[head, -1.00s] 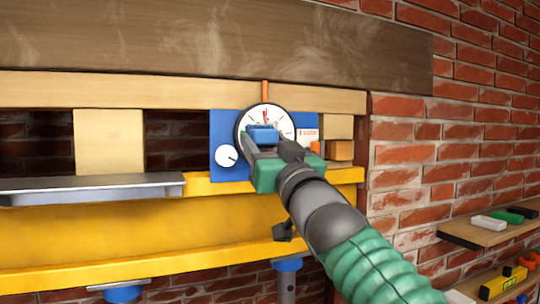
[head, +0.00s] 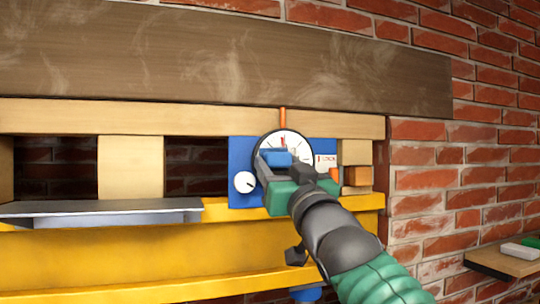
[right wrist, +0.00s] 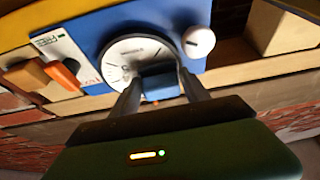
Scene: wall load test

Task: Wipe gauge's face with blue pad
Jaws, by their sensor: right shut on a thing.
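The gauge (head: 289,143) is a round white dial with a dark rim and a red needle, on a blue panel (head: 240,153). It also shows in the right wrist view (right wrist: 126,54). My right gripper (head: 272,164) is in front of the dial, shut on the blue pad (head: 277,157). In the right wrist view the pad (right wrist: 160,84) sits between the two fingers and covers part of the dial's edge. I cannot tell whether the pad touches the face. The lower part of the dial is hidden in the head view. My left gripper is out of view.
A small white knob (head: 244,182) and an orange lever (head: 334,174) flank the gauge. A yellow beam (head: 120,260) runs below, with a grey metal tray (head: 100,208) at left. A shelf (head: 496,264) with small blocks is at lower right.

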